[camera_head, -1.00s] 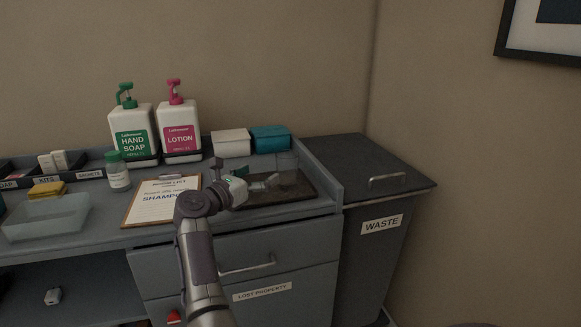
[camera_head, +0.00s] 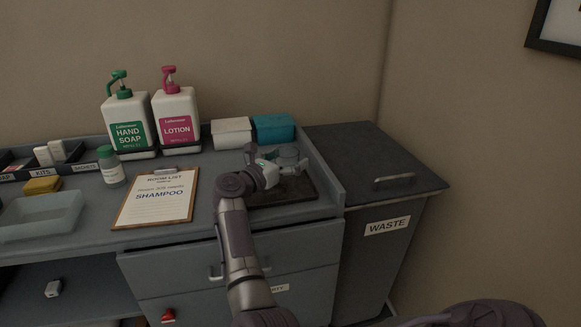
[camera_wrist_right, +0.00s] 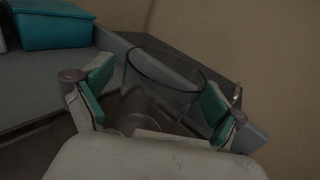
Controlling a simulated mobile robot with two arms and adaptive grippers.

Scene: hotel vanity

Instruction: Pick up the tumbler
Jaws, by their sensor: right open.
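The tumbler (camera_head: 288,152) is a clear glass standing upright on the dark tray (camera_head: 300,193) at the right end of the counter. In the right wrist view its round rim and see-through wall (camera_wrist_right: 165,72) show between the finger pads. My right gripper (camera_head: 282,165) is open at the tumbler in the head view, one finger on either side of it. In the right wrist view the gripper (camera_wrist_right: 156,92) has teal pads spread around the glass; whether they touch it I cannot tell. The tumbler's lower part is partly hidden. My left gripper is not in view.
A white box (camera_head: 231,132) and a teal box (camera_head: 273,128) stand behind the tray. Lotion (camera_head: 176,117) and hand soap (camera_head: 129,122) dispensers stand left of them. A clipboard (camera_head: 155,210) lies left of my arm. A waste bin (camera_head: 385,225) stands right of the counter.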

